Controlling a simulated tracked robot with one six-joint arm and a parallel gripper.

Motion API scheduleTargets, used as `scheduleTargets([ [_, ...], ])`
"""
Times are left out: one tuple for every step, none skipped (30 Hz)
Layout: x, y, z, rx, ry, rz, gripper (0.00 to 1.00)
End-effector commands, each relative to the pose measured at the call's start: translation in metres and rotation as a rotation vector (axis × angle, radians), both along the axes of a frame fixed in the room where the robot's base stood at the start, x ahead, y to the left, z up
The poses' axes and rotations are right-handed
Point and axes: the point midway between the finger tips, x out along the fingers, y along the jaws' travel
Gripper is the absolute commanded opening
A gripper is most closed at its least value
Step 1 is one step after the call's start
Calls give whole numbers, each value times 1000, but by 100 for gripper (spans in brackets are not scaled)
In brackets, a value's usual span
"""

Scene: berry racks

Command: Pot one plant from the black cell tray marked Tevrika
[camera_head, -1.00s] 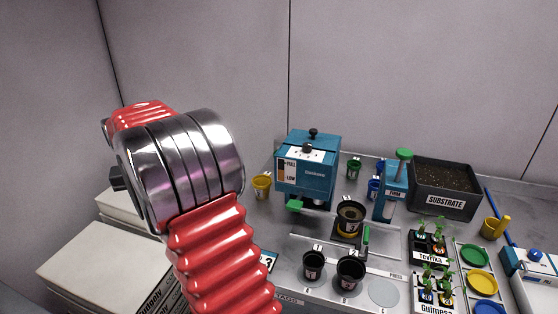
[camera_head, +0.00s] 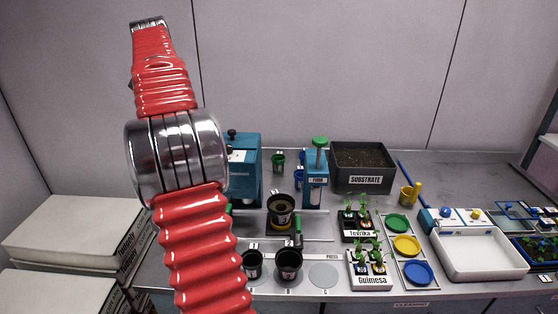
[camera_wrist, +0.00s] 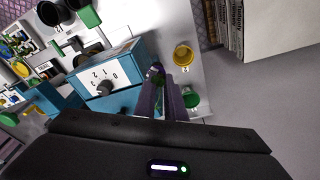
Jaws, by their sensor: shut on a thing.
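The black cell tray marked Tevrika (camera_head: 357,233) holds small green plants (camera_head: 352,204), right of the bench's middle. A dark pot with brown filling (camera_head: 281,214) stands on the press plate. Two black pots, one at A (camera_head: 252,268) and one at B (camera_head: 289,265), stand in front; round spot C (camera_head: 323,275) is bare. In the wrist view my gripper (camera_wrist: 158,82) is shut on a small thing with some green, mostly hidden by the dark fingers. It is beside the blue machine (camera_wrist: 118,68). In the head view my arm shows but my gripper does not.
A dark substrate bin (camera_head: 364,182) stands behind the tray, and a blue FIRM stand (camera_head: 316,190) left of it. The Guimesa tray (camera_head: 369,283) is in front. A yellow cup (camera_wrist: 183,56) and green cup (camera_wrist: 190,98) are near my fingers. White boxes (camera_head: 75,235) lie left.

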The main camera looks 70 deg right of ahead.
Motion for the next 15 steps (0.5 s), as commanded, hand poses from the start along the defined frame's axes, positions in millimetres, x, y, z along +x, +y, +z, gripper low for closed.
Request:
scheduleTargets([
  [-13, -9, 7, -3, -1, -47, 0],
  [-20, -13, 11, -4, -2, -73, 0],
  [-30, -18, 16, -5, -1, -110, 0],
  [-37, -22, 20, -5, -1, -136, 0],
  [-44, -25, 24, -7, -3, -162, 0],
  [-54, -30, 28, -6, -2, -197, 0],
  [-60, -33, 31, -7, -2, -222, 0],
  [-67, -35, 34, -7, -2, -245, 0],
  [-75, -39, 37, -7, -1, -274, 0],
  [-81, -41, 39, -7, -2, -294, 0],
  [-87, -43, 41, -8, -2, -315, 0],
  [-94, -46, 44, -8, -2, -340, 0],
  [-99, -48, 45, -7, -1, -357, 0],
  [-105, -50, 46, -8, -2, -375, 0],
  [-112, -52, 48, -9, -2, -397, 0],
])
